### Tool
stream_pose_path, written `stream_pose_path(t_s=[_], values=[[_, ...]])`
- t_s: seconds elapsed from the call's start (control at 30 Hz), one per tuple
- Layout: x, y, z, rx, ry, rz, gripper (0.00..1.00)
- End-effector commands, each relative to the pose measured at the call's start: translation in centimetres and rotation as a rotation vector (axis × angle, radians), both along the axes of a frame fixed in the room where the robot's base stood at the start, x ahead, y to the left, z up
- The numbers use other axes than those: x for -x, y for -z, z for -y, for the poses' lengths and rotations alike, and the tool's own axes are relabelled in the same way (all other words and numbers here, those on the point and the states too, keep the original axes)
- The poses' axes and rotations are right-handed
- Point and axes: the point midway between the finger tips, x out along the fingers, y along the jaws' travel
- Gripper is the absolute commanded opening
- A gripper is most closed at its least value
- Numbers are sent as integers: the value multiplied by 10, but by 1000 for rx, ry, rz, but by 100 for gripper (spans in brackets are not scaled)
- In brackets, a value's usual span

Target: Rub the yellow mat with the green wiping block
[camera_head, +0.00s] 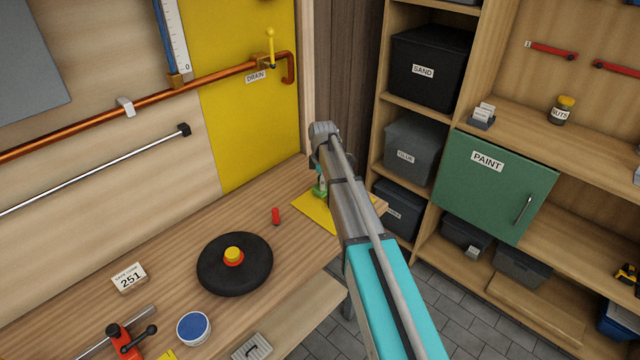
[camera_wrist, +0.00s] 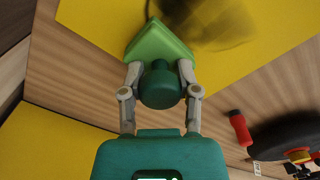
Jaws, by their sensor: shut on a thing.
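The yellow mat (camera_head: 312,213) lies at the far right end of the workbench, partly hidden by my arm. In the wrist view the mat (camera_wrist: 90,22) fills the upper part and bears a dark blurry smudge (camera_wrist: 215,22). The green wiping block (camera_wrist: 150,42) has a dark green round knob (camera_wrist: 162,85). My gripper (camera_wrist: 160,76) is shut on this knob. The block is at the mat's edge beside the smudge; whether it touches the mat I cannot tell. In the head view the block (camera_head: 319,192) shows only in part beside my arm.
A red cylinder (camera_head: 276,216) stands near the mat. A black disc with a yellow-and-red knob (camera_head: 233,256) lies further left. A blue-topped round tin (camera_head: 193,329) and a red clamp (camera_head: 125,342) are at the front. A yellow wall panel (camera_head: 245,120) rises behind the bench.

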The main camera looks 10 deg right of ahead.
Motion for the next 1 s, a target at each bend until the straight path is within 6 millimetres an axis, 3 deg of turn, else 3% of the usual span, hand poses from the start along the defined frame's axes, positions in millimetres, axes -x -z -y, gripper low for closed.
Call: stream_pose_path(t_s=[0.47,1.0], values=[[1,0,3,0,-1,-1,4],[27,2,22,1,0,-2,4]])
